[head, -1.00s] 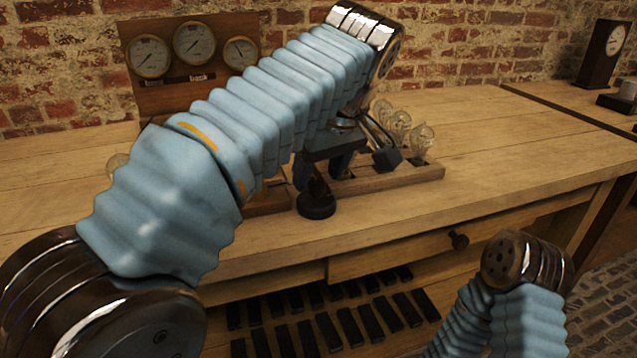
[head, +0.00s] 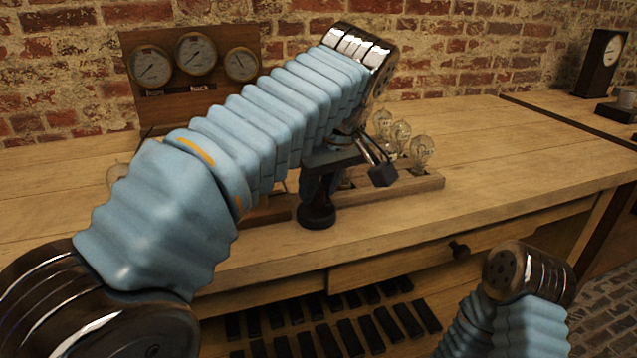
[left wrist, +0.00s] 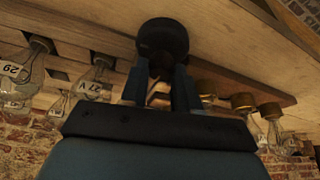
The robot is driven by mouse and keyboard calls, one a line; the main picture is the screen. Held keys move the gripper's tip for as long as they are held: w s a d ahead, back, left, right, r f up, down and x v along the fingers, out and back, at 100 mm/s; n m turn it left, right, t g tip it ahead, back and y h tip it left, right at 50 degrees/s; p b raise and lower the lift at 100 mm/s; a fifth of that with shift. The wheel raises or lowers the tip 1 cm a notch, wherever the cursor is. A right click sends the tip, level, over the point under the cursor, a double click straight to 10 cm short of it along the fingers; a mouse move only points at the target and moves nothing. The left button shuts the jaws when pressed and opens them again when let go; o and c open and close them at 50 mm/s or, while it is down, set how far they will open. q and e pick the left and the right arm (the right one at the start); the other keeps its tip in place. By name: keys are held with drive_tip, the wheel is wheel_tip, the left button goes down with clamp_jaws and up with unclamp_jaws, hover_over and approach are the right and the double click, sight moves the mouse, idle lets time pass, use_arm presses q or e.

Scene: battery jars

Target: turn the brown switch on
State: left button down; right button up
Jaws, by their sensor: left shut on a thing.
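A dark, round-ended handle (head: 316,217), which I take for the brown switch, stands at the front of the bench, by the wooden lamp board (head: 410,188). Its colour looks almost black in this light. My left gripper (head: 318,188) points down at it and is shut on it. In the left wrist view the round end (left wrist: 162,38) shows just beyond the fingertips of the left gripper (left wrist: 160,88). The switch's base and the exact grip are partly hidden by the fingers and arm. My right gripper is out of view.
Several glass bulbs (head: 421,152) stand on the board close to the left hand. A gauge panel (head: 190,100) stands behind my left arm. The bench top (head: 510,150) is clear at right.

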use_arm(q)
drive_tip(key=shift+m, duration=0.3)
drive_tip(key=m, duration=0.2)
drive_tip(key=m+h, duration=0.1)
drive_tip(key=m, duration=0.1)
drive_tip(key=shift+a+r+h, duration=0.1)
drive_tip(key=shift+a+h, duration=0.05)
drive_tip(key=shift+h, duration=0.15)
drive_tip(key=m+h+p, duration=0.1)
drive_tip(key=m, duration=0.2)
drive_tip(key=shift+a+m+t+p, duration=0.15)
drive_tip(key=shift+m+t+p, duration=0.15)
drive_tip(key=shift+r+m+h+p, duration=0.1)
drive_tip(key=shift+m+h+p, duration=0.45)
drive_tip(key=shift+m, duration=0.35)
drive_tip(key=m+g+h+p, duration=0.1)
drive_tip(key=m, duration=0.2)
drive_tip(key=shift+a+p, duration=0.1)
drive_tip(key=shift+p, duration=0.3)
drive_tip(key=m+p, duration=0.1)
drive_tip(key=m, duration=0.1)
drive_tip(key=m+g+h+p, duration=0.1)
drive_tip(key=m, duration=0.1)
drive_tip(key=shift+w+m+h, duration=0.15)
drive_tip(key=shift+m+h, duration=0.1)
drive_tip(key=shift+m, duration=0.05)
drive_tip(key=shift+f, duration=0.2)
